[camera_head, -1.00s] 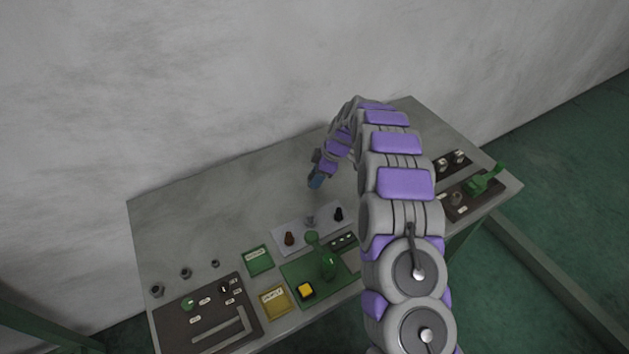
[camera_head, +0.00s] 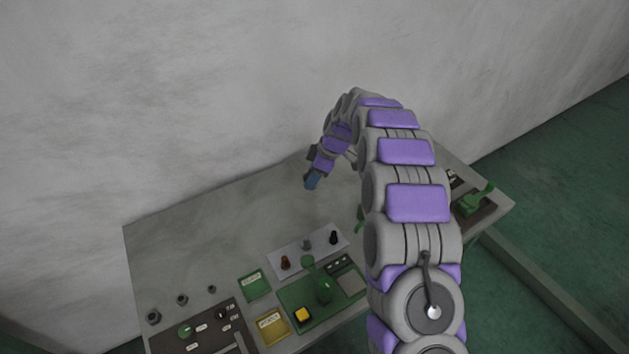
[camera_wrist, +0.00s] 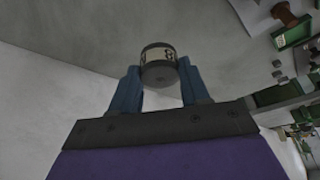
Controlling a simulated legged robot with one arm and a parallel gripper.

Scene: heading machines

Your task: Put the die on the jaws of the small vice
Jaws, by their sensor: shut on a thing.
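My gripper (camera_wrist: 160,85) is shut on the die (camera_wrist: 157,62), a short dark cylinder with a pale marked band, held between the blue fingertips in the wrist view. In the head view my gripper (camera_head: 311,182) is above the back part of the bench, and the die cannot be made out there. A green device (camera_head: 474,201) stands on a dark mat at the bench's right end. A bit of another green thing (camera_head: 359,219) shows beside my arm, mostly hidden. I cannot tell for sure which one is the small vice.
The grey bench (camera_head: 190,245) stands against a wall. A pale plate (camera_head: 320,252) with small knobs, a green lever device (camera_head: 321,286), a green card (camera_head: 254,284), a yellow card (camera_head: 272,326) and a dark panel (camera_head: 205,335) lie along the front. The back left is clear.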

